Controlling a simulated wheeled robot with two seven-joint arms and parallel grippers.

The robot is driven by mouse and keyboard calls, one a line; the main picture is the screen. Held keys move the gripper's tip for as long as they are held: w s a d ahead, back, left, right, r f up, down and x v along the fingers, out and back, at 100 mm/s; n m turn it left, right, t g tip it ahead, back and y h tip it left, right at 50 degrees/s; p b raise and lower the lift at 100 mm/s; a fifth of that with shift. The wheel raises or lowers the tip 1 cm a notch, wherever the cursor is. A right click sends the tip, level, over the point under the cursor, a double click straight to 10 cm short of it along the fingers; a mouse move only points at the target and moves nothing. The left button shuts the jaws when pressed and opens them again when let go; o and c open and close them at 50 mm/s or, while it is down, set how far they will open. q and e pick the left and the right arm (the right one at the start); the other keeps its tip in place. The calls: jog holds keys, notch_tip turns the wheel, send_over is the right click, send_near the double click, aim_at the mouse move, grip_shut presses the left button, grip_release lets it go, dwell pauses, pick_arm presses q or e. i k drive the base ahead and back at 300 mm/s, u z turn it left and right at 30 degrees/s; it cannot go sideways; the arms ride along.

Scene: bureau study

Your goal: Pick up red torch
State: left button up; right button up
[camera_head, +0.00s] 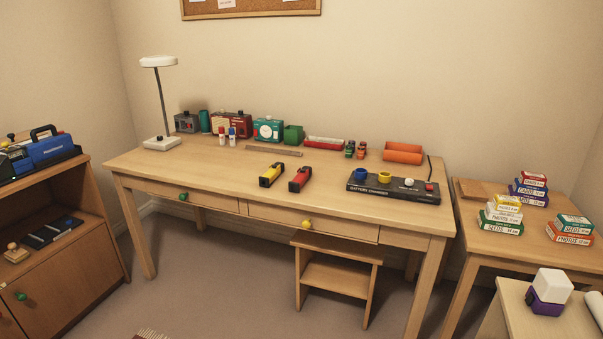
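The red torch (300,179) lies on the wooden desk (220,172), near the middle of its top and towards the front edge. It has a red body with dark parts. A similar yellow torch (271,175) lies just left of it, with a small gap between them. Neither of my grippers shows in the head view, so nothing is seen holding the red torch.
A black battery charger (391,187) sits right of the torches. A ruler (274,151) lies behind them. A lamp (160,142), boxes and an orange bin (403,152) line the back. Two drawers with green and yellow knobs are below. A stool (335,275) stands under the desk.

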aim_at(295, 186)
jog(key=u, duration=1.1)
jog(key=i, duration=2.75)
jog(key=z, duration=2.75)
